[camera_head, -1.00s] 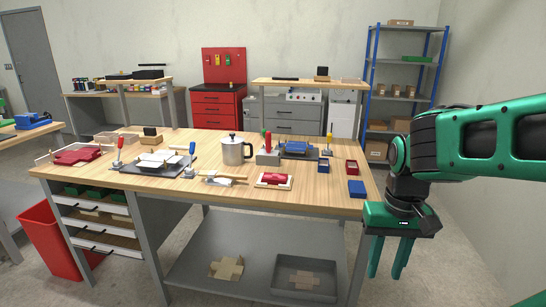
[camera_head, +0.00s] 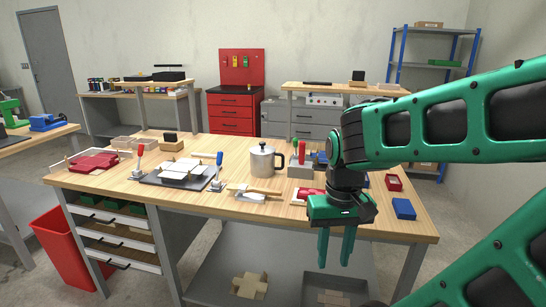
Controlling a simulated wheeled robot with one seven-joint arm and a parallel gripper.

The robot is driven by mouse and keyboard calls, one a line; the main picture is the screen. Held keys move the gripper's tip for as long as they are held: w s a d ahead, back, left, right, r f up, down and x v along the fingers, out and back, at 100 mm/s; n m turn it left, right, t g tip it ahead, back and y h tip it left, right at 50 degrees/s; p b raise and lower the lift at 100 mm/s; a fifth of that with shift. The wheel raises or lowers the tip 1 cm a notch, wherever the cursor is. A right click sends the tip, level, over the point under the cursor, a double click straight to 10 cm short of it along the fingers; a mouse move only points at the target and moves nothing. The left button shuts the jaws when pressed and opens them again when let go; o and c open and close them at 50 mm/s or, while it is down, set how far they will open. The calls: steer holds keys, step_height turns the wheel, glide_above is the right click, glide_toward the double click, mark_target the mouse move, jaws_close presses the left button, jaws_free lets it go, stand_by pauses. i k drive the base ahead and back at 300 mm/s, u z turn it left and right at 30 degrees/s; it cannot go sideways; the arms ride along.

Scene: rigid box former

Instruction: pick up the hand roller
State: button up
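What looks like the hand roller (camera_head: 262,191) lies near the front edge of the wooden-topped table, left of my gripper. It has a light wooden handle and a pale part at its left end; its details are too small to make out. My gripper (camera_head: 336,252) points down at the right. Its two green fingers are apart with nothing between them. In the picture it is to the right of and lower than the roller, in front of the table's front edge. My gripper and arm hide part of a red block and things behind it.
A metal pot (camera_head: 262,160) stands just behind the roller. A dark board with white pieces (camera_head: 178,178) and a blue-handled tool (camera_head: 218,170) are to its left. A red block (camera_head: 307,195) is to its right. A blue box (camera_head: 404,209) lies at the table's right.

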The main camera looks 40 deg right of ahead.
mark_target(301, 163)
steer(key=z, duration=0.15)
steer(key=i, duration=0.75)
steer(key=z, duration=0.7)
steer(key=i, duration=0.5)
steer(key=z, duration=0.4)
